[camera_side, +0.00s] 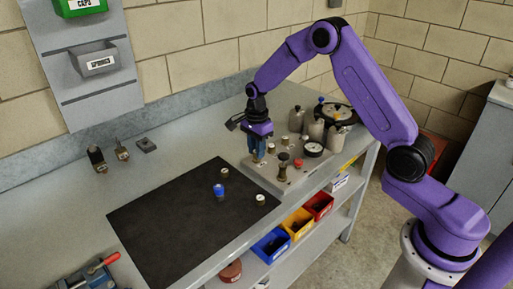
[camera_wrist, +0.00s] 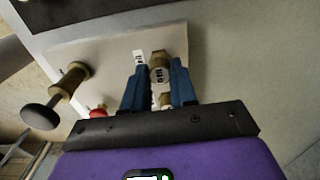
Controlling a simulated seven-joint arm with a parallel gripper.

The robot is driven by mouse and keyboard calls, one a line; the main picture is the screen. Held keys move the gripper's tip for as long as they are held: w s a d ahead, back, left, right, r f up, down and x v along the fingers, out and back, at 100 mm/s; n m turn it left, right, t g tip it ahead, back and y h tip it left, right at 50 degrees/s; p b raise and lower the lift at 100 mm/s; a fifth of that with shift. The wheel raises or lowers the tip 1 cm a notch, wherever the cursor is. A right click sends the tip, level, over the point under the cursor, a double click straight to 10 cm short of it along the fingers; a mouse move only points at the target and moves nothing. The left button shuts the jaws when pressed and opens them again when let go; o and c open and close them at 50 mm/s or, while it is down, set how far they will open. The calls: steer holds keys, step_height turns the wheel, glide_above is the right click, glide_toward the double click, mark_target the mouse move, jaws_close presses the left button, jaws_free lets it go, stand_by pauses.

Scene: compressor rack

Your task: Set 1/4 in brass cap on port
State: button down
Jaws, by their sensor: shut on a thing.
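My gripper (camera_side: 258,150) points down over the back left part of the grey rack plate (camera_side: 262,178). In the side view a small brass piece shows at the fingertips, close above or on the plate. The port under the cap is hidden, so I cannot tell whether the cap is seated on it or only held over it.
A brass post with a dark knob (camera_wrist: 70,86) and a red knob (camera_wrist: 98,112) stand beside the fingers. Grey cylinders (camera_side: 316,130) and a gauge (camera_side: 313,149) stand right of my gripper. A blue-topped part (camera_side: 219,191) and a pale-topped part (camera_side: 260,199) stand on the black mat (camera_side: 165,225).

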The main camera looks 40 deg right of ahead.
steer(key=shift+f, duration=0.35)
stand_by(0.3)
steer(key=shift+c, duration=2.1)
jaws_free()
steer(key=shift+r, duration=0.1)
steer(key=shift+r, duration=3.4)
